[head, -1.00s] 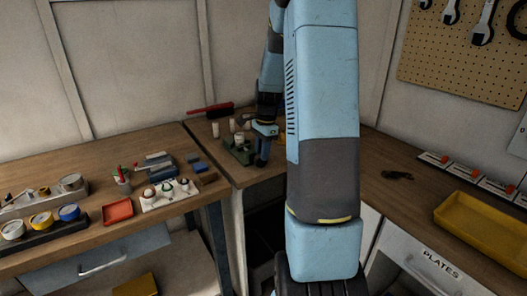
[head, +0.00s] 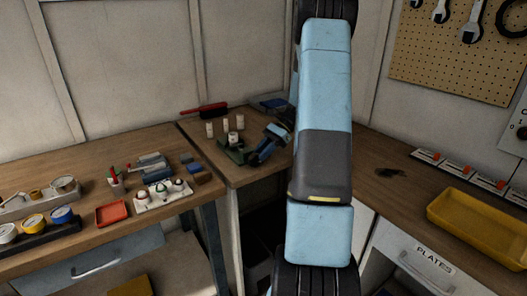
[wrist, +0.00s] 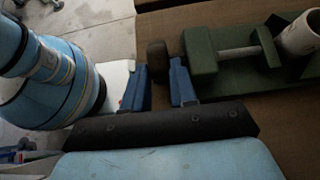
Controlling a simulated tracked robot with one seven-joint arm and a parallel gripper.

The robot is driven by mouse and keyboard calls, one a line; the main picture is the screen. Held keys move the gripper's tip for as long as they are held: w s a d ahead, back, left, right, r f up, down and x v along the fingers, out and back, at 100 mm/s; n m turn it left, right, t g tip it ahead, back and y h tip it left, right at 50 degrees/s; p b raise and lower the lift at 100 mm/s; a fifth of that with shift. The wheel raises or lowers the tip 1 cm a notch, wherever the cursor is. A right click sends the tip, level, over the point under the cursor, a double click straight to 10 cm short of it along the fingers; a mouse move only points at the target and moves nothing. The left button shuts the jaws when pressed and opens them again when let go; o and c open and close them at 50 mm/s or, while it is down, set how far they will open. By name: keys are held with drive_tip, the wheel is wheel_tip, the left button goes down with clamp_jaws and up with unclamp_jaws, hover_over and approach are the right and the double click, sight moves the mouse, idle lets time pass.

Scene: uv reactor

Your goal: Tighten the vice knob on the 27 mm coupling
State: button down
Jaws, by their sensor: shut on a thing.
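The green vice (head: 233,154) stands on the corner bench in the head view, with a pale coupling (head: 233,138) upright in it. In the wrist view the vice body (wrist: 201,50), its grey screw (wrist: 238,53) and the pale coupling (wrist: 300,34) show at the upper right. The dark vice knob (wrist: 157,56) sits at the screw's left end, between my blue fingertips. My gripper (wrist: 159,68) is shut on the knob, with a finger on either side. It also shows in the head view (head: 254,160), tilted at the right side of the vice. Contact with the knob is partly hidden.
Several pale couplings (head: 210,129) stand behind the vice, near a red-handled brush (head: 204,110). A red tray (head: 112,213) and a white holder (head: 160,196) are on the left bench. A yellow tray (head: 480,228) is on the right bench.

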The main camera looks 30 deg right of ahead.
drive_tip(key=shift+w+d+f+y, duration=0.1)
drive_tip(key=shift+f+y, duration=0.1)
drive_tip(key=shift+y, duration=0.3)
drive_tip(key=c, duration=1.2)
unclamp_jaws()
drive_tip(key=v, duration=1.3)
drive_tip(key=shift+d, duration=0.5)
